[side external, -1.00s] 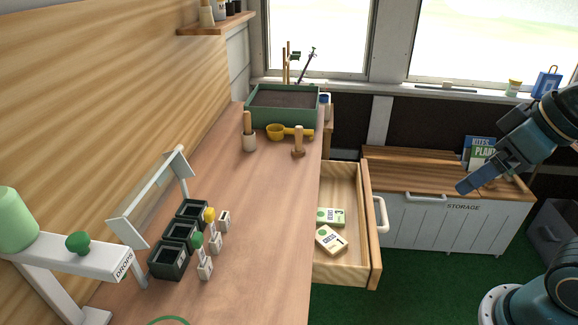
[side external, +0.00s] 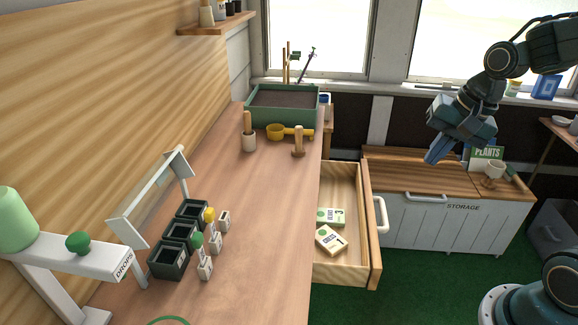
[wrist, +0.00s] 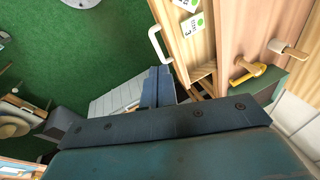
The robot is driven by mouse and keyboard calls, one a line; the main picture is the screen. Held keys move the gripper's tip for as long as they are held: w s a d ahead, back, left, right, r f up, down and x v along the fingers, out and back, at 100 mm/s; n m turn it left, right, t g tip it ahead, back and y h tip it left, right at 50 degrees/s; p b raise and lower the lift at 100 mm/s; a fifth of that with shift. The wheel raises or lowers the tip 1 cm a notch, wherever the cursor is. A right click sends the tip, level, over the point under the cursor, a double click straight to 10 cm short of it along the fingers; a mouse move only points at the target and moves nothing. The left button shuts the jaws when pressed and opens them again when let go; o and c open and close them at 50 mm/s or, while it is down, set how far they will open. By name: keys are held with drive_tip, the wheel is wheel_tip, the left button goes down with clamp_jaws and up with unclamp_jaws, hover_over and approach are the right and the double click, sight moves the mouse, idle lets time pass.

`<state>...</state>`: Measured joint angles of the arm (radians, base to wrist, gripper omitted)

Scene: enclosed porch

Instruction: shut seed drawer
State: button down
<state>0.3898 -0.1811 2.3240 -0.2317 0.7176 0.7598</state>
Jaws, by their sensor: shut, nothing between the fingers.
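The seed drawer (side external: 343,262) stands pulled out from the right side of the wooden bench (side external: 262,200). Two seed packets (side external: 331,240) lie inside it. Its white handle (side external: 381,214) is on the outer front face; the handle also shows in the wrist view (wrist: 159,45). My gripper (side external: 433,157) is shut and empty, up and to the right of the drawer, apart from the handle. In the wrist view my gripper's fingers (wrist: 157,84) point toward the area near the drawer front.
A storage chest (side external: 455,220) stands behind and right of the drawer. On the bench are a green planter (side external: 283,104), a yellow scoop (side external: 280,132), wooden-handled tools and dark pots (side external: 168,259). Green floor (side external: 425,285) is free in front of the drawer.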

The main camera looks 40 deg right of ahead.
drive_tip(key=w+d+f+m+y, duration=0.3)
drive_tip(key=w+d+f+m, duration=0.1)
drive_tip(key=d+f+m, duration=1.1)
drive_tip(key=shift+f+m, duration=0.4)
drive_tip(key=shift+f, duration=0.4)
drive_tip(key=shift+w, duration=0.15)
drive_tip(key=w+a+f, duration=0.6)
drive_tip(key=f, duration=0.2)
drive_tip(key=shift+a, duration=0.1)
drive_tip(key=w+a, duration=1.2)
drive_tip(key=shift+w+a, duration=0.25)
drive_tip(key=shift+w, duration=0.05)
